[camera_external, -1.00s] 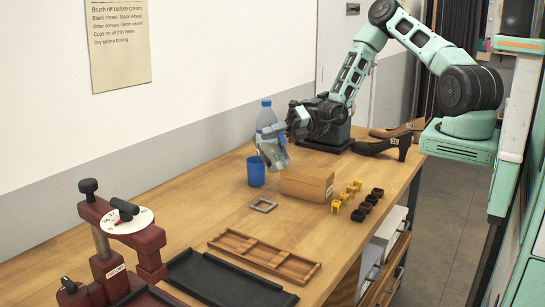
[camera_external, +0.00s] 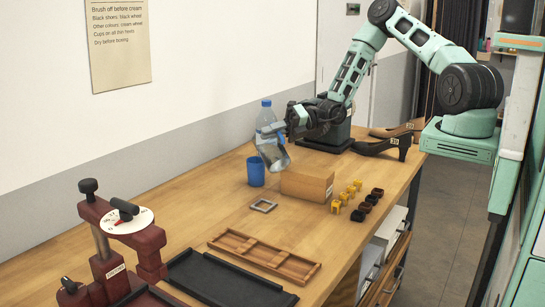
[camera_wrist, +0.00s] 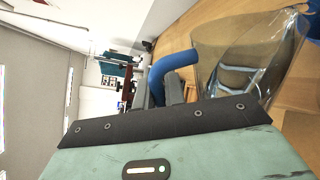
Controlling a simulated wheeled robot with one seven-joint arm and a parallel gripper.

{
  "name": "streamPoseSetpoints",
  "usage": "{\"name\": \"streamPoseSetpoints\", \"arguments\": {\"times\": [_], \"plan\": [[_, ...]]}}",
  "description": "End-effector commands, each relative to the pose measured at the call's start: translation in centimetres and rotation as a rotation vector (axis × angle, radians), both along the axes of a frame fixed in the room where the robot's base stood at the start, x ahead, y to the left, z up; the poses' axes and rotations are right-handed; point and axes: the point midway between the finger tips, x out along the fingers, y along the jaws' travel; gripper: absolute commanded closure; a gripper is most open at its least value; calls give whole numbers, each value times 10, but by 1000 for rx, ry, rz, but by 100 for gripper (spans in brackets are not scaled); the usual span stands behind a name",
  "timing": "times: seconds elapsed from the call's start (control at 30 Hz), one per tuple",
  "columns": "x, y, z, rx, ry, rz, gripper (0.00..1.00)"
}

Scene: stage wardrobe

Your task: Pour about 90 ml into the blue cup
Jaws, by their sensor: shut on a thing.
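The blue cup (camera_external: 256,173) stands upright on the wooden bench, left of the cardboard-coloured box. My gripper (camera_external: 287,130) is shut on a clear jug (camera_external: 275,156), which it holds tilted beside and slightly above the cup. In the wrist view the jug (camera_wrist: 235,50) shows its blue handle (camera_wrist: 170,66) between my fingers (camera_wrist: 165,92). A blue part shows at the right edge there; I cannot tell whether it is the jug or the cup. No stream is visible, and the liquid level inside jug and cup cannot be told.
A clear bottle with a blue cap (camera_external: 266,104) stands close behind the jug. The box (camera_external: 307,185) is just right of the cup. Shoes (camera_external: 383,147), yellow and dark small pieces (camera_external: 351,193), a grey frame (camera_external: 263,205), trays (camera_external: 265,254) and a red press (camera_external: 125,235) occupy the bench.

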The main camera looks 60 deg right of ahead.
Motion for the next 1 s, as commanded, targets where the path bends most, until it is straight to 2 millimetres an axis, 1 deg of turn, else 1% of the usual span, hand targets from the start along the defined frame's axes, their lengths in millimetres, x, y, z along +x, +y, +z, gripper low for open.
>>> {"name": "streamPoseSetpoints", "arguments": {"times": [1.0], "plan": [[5,-2,1,30,60,0,100]]}}
